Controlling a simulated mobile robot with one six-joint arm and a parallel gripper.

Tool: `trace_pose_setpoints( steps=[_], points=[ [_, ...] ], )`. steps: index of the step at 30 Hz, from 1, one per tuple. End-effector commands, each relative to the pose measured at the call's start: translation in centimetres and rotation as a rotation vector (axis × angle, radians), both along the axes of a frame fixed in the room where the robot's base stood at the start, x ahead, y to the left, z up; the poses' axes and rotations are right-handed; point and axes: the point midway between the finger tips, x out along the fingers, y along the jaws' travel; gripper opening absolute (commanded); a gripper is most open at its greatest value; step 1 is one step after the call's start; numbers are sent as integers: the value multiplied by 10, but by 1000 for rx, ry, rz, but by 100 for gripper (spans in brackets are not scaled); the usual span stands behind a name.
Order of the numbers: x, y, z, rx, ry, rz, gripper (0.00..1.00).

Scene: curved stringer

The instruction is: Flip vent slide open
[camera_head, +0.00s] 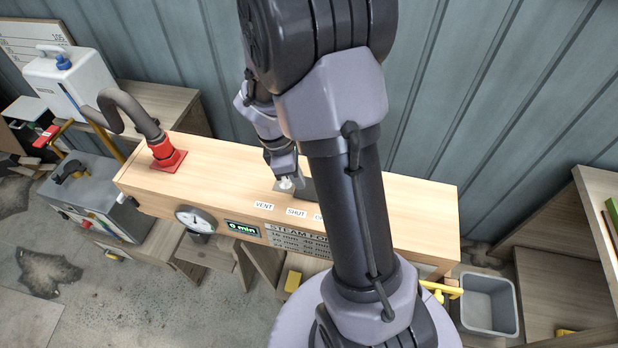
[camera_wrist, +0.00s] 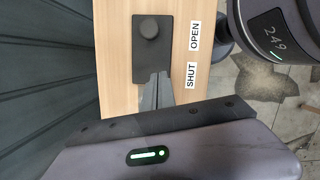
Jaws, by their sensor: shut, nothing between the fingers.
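The vent slide is a dark plate (camera_wrist: 152,58) with a round dark knob (camera_wrist: 150,28) on the top of a pale wooden box. In the wrist view the knob is at the plate's upper end, beside the OPEN label (camera_wrist: 195,36); the SHUT label (camera_wrist: 191,75) is beside the lower end. My gripper (camera_wrist: 156,88) is shut and empty, its fingertips over the plate's SHUT end, apart from the knob. Contact with the plate cannot be told. In the head view my gripper (camera_head: 288,185) is beside the plate (camera_head: 308,187); my arm hides the knob and part of the OPEN label.
The wooden box (camera_head: 225,160) carries a red hose fitting (camera_head: 167,155) at left, and a dial (camera_head: 195,219) and a "0 min" display (camera_head: 243,229) on its front. A corrugated wall (camera_head: 470,90) stands behind. A grey bin (camera_head: 488,303) is at lower right.

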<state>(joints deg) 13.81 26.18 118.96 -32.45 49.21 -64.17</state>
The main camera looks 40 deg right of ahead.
Motion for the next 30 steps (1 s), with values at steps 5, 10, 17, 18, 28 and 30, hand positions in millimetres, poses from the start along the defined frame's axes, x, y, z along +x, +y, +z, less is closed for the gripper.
trace_pose_setpoints(
  steps=[5,10,17,18,28,30],
  points=[
    [8,8,48,0,-5,-1,0],
    [12,14,74,0,-4,0,0],
    [13,16,84,1,-2,-2,0],
    [13,16,84,1,-2,-2,0],
    [13,16,84,0,-3,-2,0],
    [11,22,83,3,-34,-39,0]
  ],
)
